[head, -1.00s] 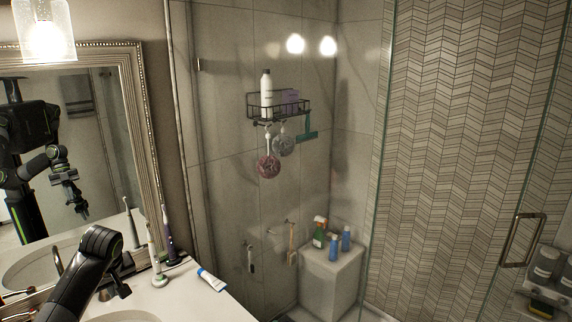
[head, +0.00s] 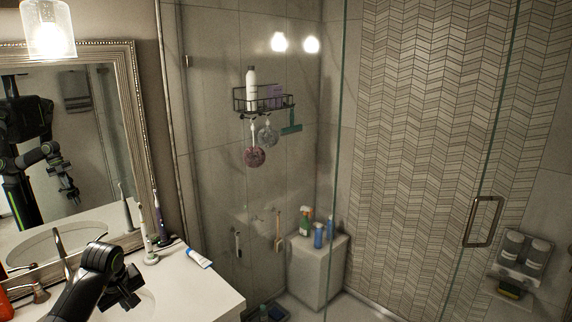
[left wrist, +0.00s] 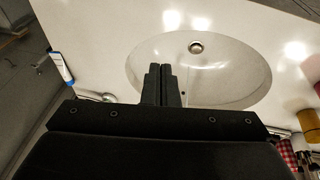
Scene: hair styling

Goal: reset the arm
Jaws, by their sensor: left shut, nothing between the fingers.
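My left arm comes in from the lower left in the head view, over the washbasin counter. Its gripper (head: 132,297) points down beside the basin. In the left wrist view the two fingers (left wrist: 165,85) are pressed together with nothing between them, above the near edge of the white oval sink (left wrist: 232,75). My right gripper does not show directly in either view.
Two electric toothbrushes, one white (head: 148,240) and one purple (head: 161,218), stand on the counter by the mirror. A toothpaste tube (head: 199,258) lies near the counter's edge. A glass shower panel with a metal handle (head: 482,221) stands to the right.

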